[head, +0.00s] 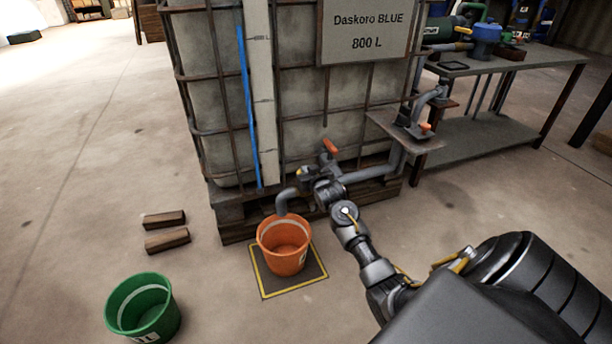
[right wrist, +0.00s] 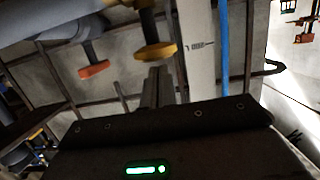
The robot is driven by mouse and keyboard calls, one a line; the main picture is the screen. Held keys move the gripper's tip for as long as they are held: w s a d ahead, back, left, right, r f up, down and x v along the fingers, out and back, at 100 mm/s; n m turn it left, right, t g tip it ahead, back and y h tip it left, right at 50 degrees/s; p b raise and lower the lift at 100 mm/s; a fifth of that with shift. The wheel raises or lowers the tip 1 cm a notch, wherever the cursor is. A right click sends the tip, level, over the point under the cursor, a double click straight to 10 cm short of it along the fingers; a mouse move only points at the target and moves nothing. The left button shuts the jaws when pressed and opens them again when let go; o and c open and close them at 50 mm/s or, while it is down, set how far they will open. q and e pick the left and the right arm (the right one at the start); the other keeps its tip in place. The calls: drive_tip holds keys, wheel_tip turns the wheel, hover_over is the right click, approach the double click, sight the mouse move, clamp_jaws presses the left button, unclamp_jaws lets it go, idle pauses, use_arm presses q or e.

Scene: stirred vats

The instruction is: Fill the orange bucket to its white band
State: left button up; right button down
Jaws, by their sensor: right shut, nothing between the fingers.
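The orange bucket (head: 283,262) stands upright on a yellow-edged dark mat (head: 291,289). Its white band (head: 271,232) shows inside below the rim, and no blue liquid shows in it. A grey spout (head: 283,200) from the tank bends down over the bucket; I see no stream. My right gripper (head: 318,184) is at the tank's outlet pipework, shut and empty. In the right wrist view its closed fingers (right wrist: 159,83) point at a yellow knob (right wrist: 155,51), very close; contact is unclear. An orange-red handle (right wrist: 95,69) is beside it; one also shows in the head view (head: 330,146). My left gripper is out of view.
The caged tank (head: 222,72) labelled Daskoro BLUE has a blue level strip (head: 247,105). A green bucket (head: 142,309) and two wooden blocks (head: 166,240) are on the floor at left. A workbench (head: 510,65) stands at right.

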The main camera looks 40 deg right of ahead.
drive_tip(key=shift+f, duration=0.15)
drive_tip(key=shift+f, duration=1.2)
idle(6.7)
